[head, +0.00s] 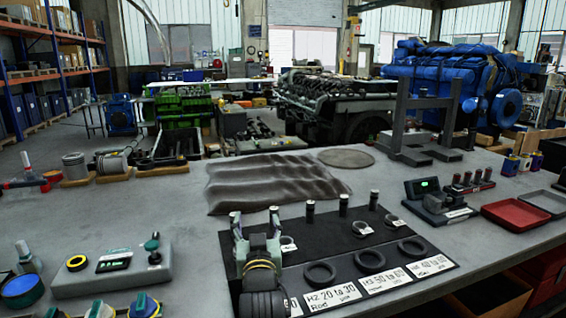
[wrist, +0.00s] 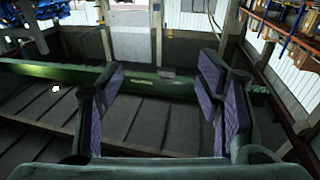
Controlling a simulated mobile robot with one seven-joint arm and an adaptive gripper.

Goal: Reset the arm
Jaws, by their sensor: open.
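My gripper (head: 255,216) is at the lower middle of the head view, with its two grey-green fingers pointing up and apart. Nothing is between them. It stands in front of the left end of the black mat (head: 405,237) and hides part of it and of a label there. In the wrist view my gripper (wrist: 163,88) is open and empty, with purple ribbed pads facing each other. I cannot tell its height above the table.
The mat holds black rings (head: 320,274), dark pegs (head: 343,204) and labels. A control box (head: 112,272) is at left. A grey stand (head: 440,154), a red tray (head: 515,215) and a gauge block (head: 437,203) are at right. A wavy dark sheet (head: 270,182) lies behind the mat.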

